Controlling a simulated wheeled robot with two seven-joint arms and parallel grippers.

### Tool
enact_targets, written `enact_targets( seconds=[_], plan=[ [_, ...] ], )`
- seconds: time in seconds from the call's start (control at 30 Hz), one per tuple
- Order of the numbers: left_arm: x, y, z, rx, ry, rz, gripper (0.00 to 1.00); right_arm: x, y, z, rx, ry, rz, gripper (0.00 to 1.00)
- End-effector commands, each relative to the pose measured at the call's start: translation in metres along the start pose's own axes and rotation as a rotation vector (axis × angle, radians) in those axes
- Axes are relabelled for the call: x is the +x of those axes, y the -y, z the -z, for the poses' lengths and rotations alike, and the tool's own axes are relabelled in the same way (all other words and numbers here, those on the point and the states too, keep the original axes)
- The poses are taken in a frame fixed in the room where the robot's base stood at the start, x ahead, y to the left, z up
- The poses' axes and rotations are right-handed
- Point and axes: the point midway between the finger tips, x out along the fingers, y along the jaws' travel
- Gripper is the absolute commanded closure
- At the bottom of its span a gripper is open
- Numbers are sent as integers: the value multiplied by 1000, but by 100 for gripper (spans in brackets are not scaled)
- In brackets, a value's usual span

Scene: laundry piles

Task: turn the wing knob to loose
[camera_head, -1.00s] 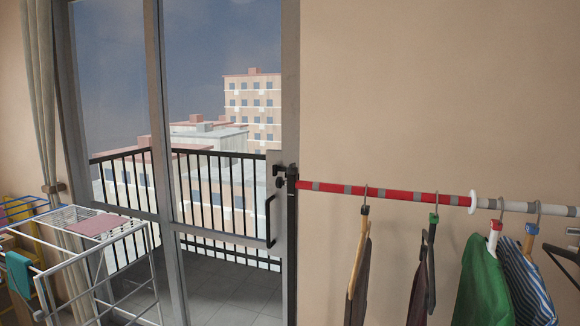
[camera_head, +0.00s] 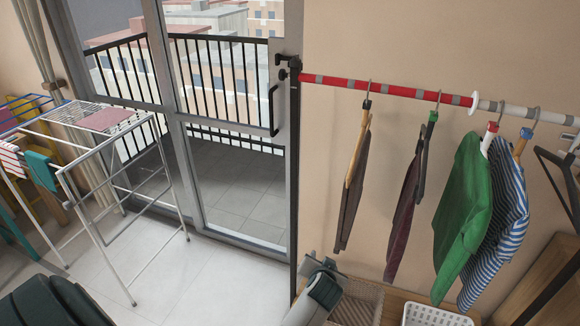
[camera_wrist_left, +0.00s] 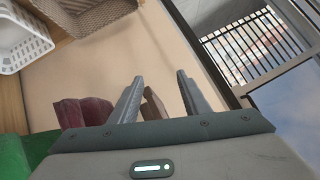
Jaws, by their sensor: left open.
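A small black fitting (camera_head: 288,64) sits at the top of the dark post, at the left end of the red-and-grey rail (camera_head: 385,88). A wing knob is too small to make out surely there, and its turn position cannot be told. My left gripper (camera_head: 320,262) is low in the head view, well below the fitting, beside the post's lower part. In the left wrist view its two fingers (camera_wrist_left: 158,92) are apart with nothing held; wall and a hanging brown garment (camera_wrist_left: 153,106) show behind them. My right gripper is not in view.
Several garments hang from the rail, including a green one (camera_head: 463,200) and a striped one (camera_head: 497,235). A white basket (camera_head: 437,315) and a woven basket (camera_head: 357,303) stand below. A glass balcony door (camera_head: 235,190) is left of the post; a drying rack (camera_head: 130,165) stands farther left.

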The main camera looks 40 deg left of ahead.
Motion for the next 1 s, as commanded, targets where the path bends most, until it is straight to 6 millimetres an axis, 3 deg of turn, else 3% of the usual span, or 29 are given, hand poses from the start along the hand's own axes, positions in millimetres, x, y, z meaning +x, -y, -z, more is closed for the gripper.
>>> enact_targets(
  seconds=[0.03, 0.1, 0.4, 0.77, 1.0],
  plan=[
    [-15, 20, 32, -37, -24, 38, 57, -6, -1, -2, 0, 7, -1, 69],
    [-32, 44, 61, -83, -43, 88, 57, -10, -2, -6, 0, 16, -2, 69],
    [-102, 132, 158, -284, -128, 270, 57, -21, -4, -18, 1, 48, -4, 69],
    [-135, 182, 257, -423, -257, 425, 57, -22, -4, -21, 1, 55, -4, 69],
    [-174, 217, 357, -517, -396, 550, 57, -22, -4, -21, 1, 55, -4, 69]
  ],
)
